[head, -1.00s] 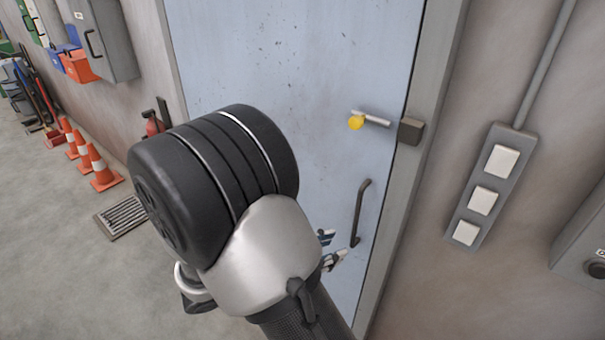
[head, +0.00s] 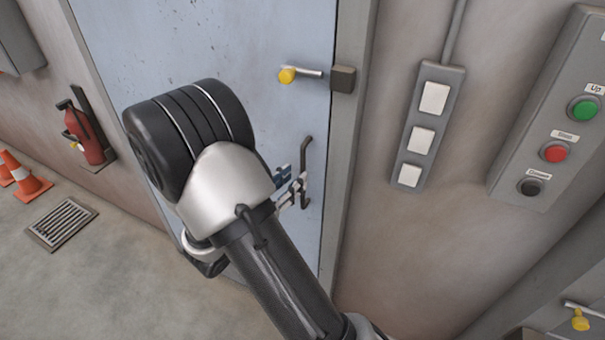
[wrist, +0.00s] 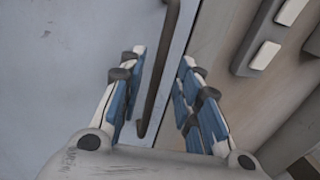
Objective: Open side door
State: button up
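The side door (head: 215,45) is a pale blue panel in a grey frame, and it looks shut. A dark vertical pull handle (head: 306,160) sits on its right side. Above it is a latch bar with a yellow knob (head: 287,75), reaching a dark block (head: 343,79) on the frame. My gripper (head: 292,187) is in front of the door by the pull handle, partly hidden behind my arm. In the wrist view my gripper (wrist: 157,80) is open, with the pull handle (wrist: 158,75) showing between its two blue-padded fingers. I cannot tell whether they touch it.
A white switch strip (head: 427,125) is on the wall right of the door. Further right is a control box (head: 545,110) with green, red and black buttons. A fire extinguisher (head: 85,135), a floor grate (head: 60,223) and orange cones (head: 24,178) are at left.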

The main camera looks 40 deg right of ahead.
aim_at(301, 172)
jog(key=d, duration=0.2)
jog(key=w+d, duration=0.1)
jog(key=d, duration=0.2)
jog(key=shift+b, duration=0.4)
jog(key=shift+a, duration=0.1)
grip_shut()
